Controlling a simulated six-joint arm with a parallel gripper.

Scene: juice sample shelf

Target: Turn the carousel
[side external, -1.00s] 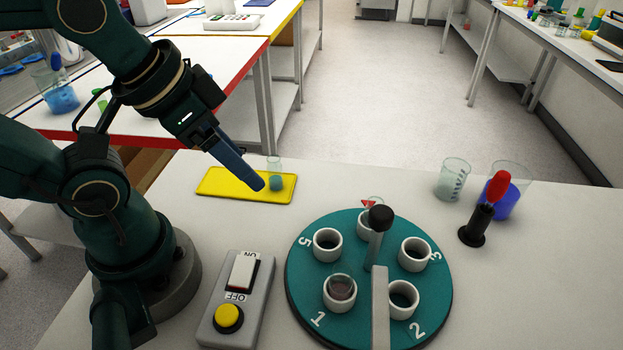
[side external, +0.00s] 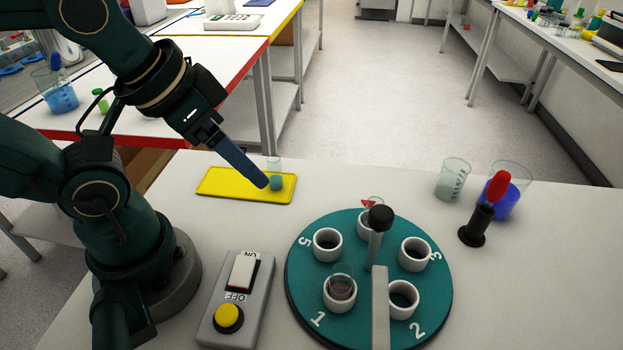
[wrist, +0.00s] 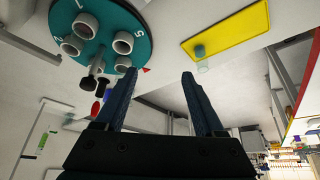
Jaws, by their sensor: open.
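The teal carousel (side external: 335,255) lies flat on the white table, with several white cup holders around its numbered rim. A glass with dark reddish liquid (side external: 342,287) sits in the holder by number 1. A black knob (side external: 381,217) on a grey post stands near the disc's middle, with a grey bar in front. A small red pointer (side external: 368,204) shows at the far holder. My gripper (side external: 265,183) is open and empty above the yellow mat, left of and behind the carousel. In the wrist view its two fingers (wrist: 158,85) are spread, with the carousel (wrist: 137,22) at upper left.
The yellow mat (side external: 225,184) bears a small glass with teal liquid (side external: 275,176). A switch box (side external: 213,325) with a yellow button stands left of the carousel. Beakers (side external: 453,178) and a red-topped tool in a black stand (side external: 474,232) are at right.

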